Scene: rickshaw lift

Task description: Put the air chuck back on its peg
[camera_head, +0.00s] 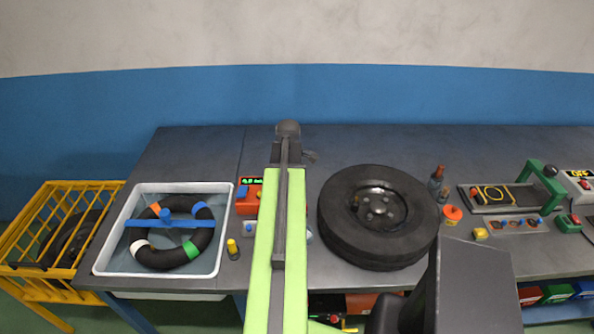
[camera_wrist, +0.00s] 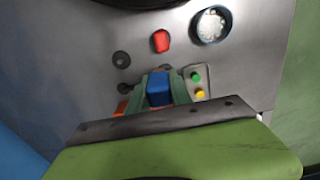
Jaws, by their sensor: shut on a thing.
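My gripper (camera_wrist: 160,82) shows in the wrist view with two green fingers shut on a blue piece (camera_wrist: 158,92). This may be the air chuck; most of it is hidden by the fingers and the plate in front. In the head view my long green arm reaches over the bench, and I cannot make out the fingertips or the held piece. A red unit (camera_head: 247,198) with a lit green display and a blue part stands just left of the arm, partly covered by it. I cannot clearly make out the peg.
A black tyre (camera_head: 340,240) lies flat right of my arm. A white water tub (camera_head: 101,262) with a ring inside stands left. A yellow-topped item (camera_head: 232,250) stands between tub and arm. A yellow cage (camera_head: 32,205) is at far left. The back of the bench is mostly clear.

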